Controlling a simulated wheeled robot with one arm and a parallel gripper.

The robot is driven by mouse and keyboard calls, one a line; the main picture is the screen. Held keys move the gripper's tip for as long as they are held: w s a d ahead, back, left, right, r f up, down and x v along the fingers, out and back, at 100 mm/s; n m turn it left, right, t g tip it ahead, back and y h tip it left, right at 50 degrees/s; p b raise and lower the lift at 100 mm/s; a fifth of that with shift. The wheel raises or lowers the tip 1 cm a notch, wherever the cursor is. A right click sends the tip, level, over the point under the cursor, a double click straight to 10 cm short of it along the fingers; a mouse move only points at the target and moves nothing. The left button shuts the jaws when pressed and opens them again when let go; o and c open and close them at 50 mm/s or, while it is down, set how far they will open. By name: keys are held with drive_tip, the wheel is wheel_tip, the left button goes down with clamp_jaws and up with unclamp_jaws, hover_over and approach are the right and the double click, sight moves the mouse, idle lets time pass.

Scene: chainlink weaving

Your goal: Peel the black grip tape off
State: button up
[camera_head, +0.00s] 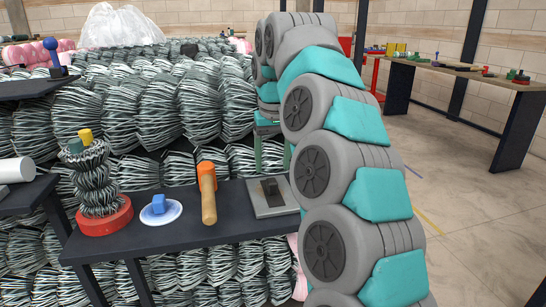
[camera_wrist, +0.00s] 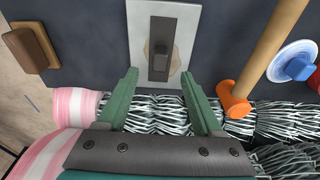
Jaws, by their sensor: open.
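A light grey plate (camera_head: 283,210) lies on the dark table near its right end. A dark strip, which looks like the black grip tape (camera_head: 270,187), is on it. In the wrist view the plate (camera_wrist: 190,30) bears a dark strip with a raised black piece (camera_wrist: 158,52) and a tan, ragged patch around it. My gripper (camera_wrist: 160,73) is open and empty, its two green fingers pointing toward the plate with the strip between their lines. The gripper (camera_head: 272,170) also shows in the head view, just behind the plate and partly hidden by my arm. I cannot tell its exact height.
An orange-headed mallet (camera_head: 208,205) lies left of the plate. Further left are a white disc with a blue block (camera_head: 159,204) and a red base (camera_head: 105,219) holding coiled wire. A brown block (camera_wrist: 33,47) shows in the wrist view. Wire bundles (camera_head: 130,110) crowd behind the table.

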sight(272, 180)
drive_tip(key=shift+w+a+f, duration=0.1)
drive_tip(key=shift+w+f, duration=0.05)
drive_tip(key=shift+f, duration=0.9)
drive_tip(key=shift+w+f, duration=0.15)
drive_tip(key=shift+f, duration=0.9)
drive_tip(key=shift+w+a+f, duration=0.1)
drive_tip(key=shift+w+f, duration=0.05)
drive_tip(key=shift+f, duration=0.9)
clamp_jaws()
